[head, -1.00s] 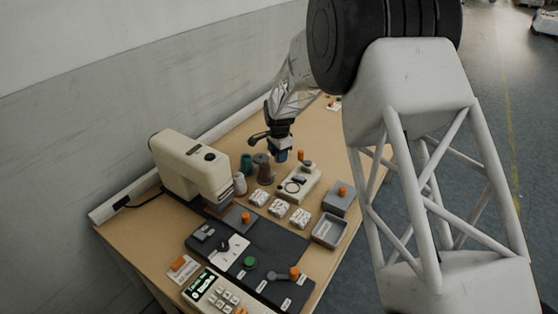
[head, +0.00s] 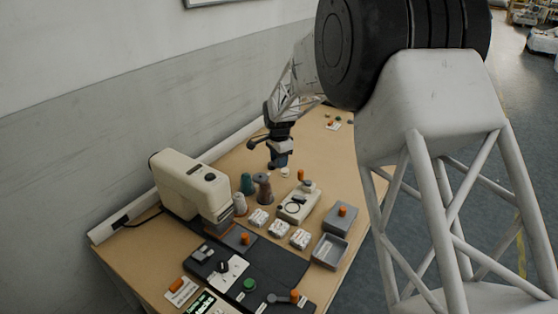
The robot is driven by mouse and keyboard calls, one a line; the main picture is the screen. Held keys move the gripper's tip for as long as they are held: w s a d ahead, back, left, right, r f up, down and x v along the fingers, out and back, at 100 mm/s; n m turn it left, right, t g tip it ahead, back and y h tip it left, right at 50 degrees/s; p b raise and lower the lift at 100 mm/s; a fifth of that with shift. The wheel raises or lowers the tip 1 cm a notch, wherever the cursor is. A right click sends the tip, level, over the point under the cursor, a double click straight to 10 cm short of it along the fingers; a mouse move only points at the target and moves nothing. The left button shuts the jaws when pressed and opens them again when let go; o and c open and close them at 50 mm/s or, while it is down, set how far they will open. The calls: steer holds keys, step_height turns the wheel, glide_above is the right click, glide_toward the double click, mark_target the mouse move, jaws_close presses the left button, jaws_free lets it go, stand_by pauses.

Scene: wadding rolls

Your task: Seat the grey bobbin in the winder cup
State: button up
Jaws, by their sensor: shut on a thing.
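My gripper (head: 279,160) points down above the far part of the table, beyond the thread spools. It is shut on a small dark slate-grey piece, seemingly the grey bobbin; the fingers hide most of it, so its shape is unclear. A small cream piece (head: 285,172) shows just below and right of the fingertips. The cream winder unit (head: 298,204) lies nearer the camera, to the right of the gripper, with a dark ring on top and a small grey round part (head: 308,186) at its far end. I cannot tell clearly which part is the cup.
Teal (head: 247,184), brown-grey (head: 264,188) and pale (head: 240,204) spools stand between gripper and sewing machine (head: 188,184). An orange peg (head: 301,175) rises by the winder. White packs (head: 279,228), a grey box (head: 340,218) and an open tray (head: 330,251) lie nearer. The far table is mostly clear.

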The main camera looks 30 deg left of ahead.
glide_toward(293, 208)
stand_by(0.8)
steer(key=shift+w+f, duration=0.1)
steer(key=shift+f, duration=0.05)
steer(key=shift+f, duration=2.25)
steer(key=shift+f, duration=0.95)
stand_by(0.8)
steer(key=o, duration=1.5)
steer(key=shift+c, duration=0.2)
